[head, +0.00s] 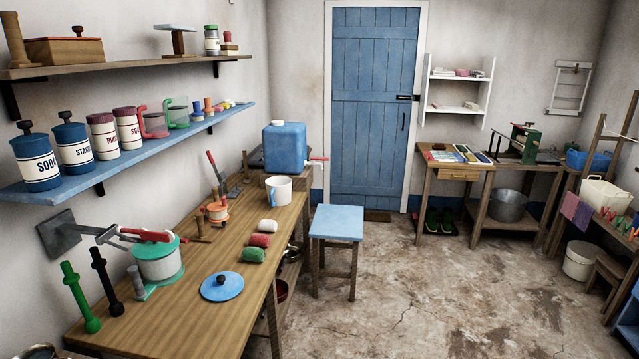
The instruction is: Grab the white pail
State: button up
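A white tub (604,194) sits on the wooden rack above the pail. A blue-topped stool (337,224) stands beside the long workbench (222,262). The concrete floor (440,290) between is clear.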

aim_at(278, 189)
jog(key=i+l, duration=0.1)
jog(key=i, duration=3.5)
jog(key=i+u, duration=0.55)
